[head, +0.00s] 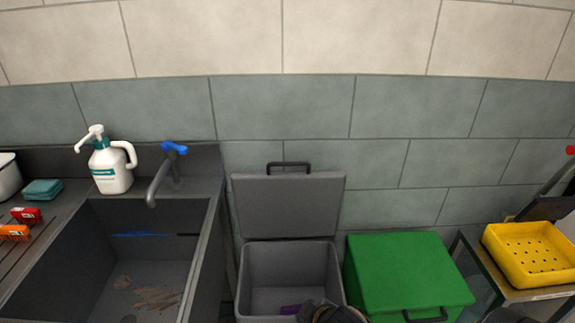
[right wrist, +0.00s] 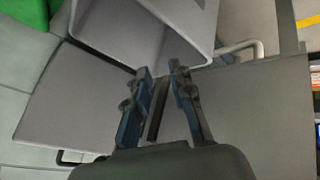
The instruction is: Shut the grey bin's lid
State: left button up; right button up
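The grey bin (head: 290,262) stands on the floor between the sink and a green bin. Its lid (head: 288,205) is open, tilted up and back near the tiled wall, with a dark handle (head: 289,166) on its top edge. In the right wrist view the lid (right wrist: 75,100) lies at left, its handle (right wrist: 75,158) below it, and the bin's opening (right wrist: 150,25) is at the top. My right gripper (right wrist: 162,72) is open and empty, its fingers apart. Only a dark part of it shows at the head view's bottom edge, over the bin's front right. My left gripper is not in view.
A green lidded bin (head: 405,272) stands close at right, then a yellow tray (head: 530,250) on a stand. The sink (head: 120,255) with its tap (head: 160,178) is at left.

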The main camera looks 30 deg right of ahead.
jog(key=w+d+r+n+t+h, duration=0.1)
jog(key=w+d+r+n+t, duration=0.6)
jog(key=w+r, duration=0.5)
jog(key=n+t, duration=0.2)
jog(key=n, duration=0.1)
send_near(288, 165)
jog(key=w, duration=0.3)
jog(key=w+d+f, duration=0.1)
jog(key=w, duration=0.3)
jog(key=w+p, duration=0.1)
jog(key=w, duration=0.2)
jog(key=shift+w+d+f, duration=0.2)
jog(key=shift+w+d, duration=0.05)
jog(key=shift+d, duration=0.05)
grip_shut()
